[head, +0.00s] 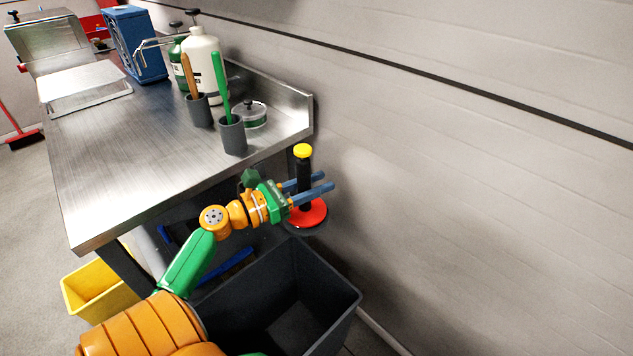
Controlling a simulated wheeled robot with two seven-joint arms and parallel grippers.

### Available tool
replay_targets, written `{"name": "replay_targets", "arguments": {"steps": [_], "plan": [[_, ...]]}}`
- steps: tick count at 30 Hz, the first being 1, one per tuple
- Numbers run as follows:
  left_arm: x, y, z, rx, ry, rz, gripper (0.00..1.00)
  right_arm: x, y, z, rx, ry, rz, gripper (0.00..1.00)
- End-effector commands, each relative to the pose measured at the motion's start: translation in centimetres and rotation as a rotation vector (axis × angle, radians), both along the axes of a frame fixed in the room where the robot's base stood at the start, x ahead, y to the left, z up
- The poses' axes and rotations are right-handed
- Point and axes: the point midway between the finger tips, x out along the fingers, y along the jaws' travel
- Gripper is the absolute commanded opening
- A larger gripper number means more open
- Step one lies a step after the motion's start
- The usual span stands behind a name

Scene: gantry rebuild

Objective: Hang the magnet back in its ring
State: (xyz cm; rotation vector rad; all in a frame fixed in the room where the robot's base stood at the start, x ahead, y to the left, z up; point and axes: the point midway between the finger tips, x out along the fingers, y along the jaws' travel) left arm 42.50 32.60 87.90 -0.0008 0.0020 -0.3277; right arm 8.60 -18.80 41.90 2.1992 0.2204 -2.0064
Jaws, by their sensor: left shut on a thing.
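The magnet (304,168) has a black upright handle, a yellow cap and a wide red disc at its foot. My left gripper (310,187) is shut on the black handle, with its blue fingers on either side. The magnet hangs upright beyond the right end of the steel table, close to the wall. A thin grey edge shows under the red disc; I cannot tell whether it belongs to the magnet or to a ring. I cannot make out the ring clearly. My right gripper is not in view.
The steel table (120,160) carries two grey cups (233,138) with brushes or tools, a lidded glass dish (250,113) and bottles (207,62). A dark open bin (335,292) stands below the magnet. A yellow bin (95,290) is under the table.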

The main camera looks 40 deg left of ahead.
Motion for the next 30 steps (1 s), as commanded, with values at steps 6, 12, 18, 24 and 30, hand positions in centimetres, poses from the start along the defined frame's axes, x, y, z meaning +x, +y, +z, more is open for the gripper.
{"name": "replay_targets", "arguments": {"steps": [6, 12, 18, 24, 30], "plan": [[0.0, 0.0, -0.1, -0.001, -0.002, 0.0, 0.0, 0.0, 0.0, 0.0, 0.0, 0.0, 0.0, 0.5], [0.0, 0.0, -0.6, -0.001, -0.002, 0.0, 0.0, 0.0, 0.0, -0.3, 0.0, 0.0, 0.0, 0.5], [0.0, 0.0, -0.9, 0.0, -0.002, 0.0, 0.0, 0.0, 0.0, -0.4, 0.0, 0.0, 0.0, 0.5], [0.0, 0.0, -0.9, 0.0, -0.002, 0.0, 0.52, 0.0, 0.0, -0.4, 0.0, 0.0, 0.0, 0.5], [0.0, 0.0, -0.9, 0.0, -0.001, 0.0, 0.7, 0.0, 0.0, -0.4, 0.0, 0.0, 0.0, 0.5]]}}
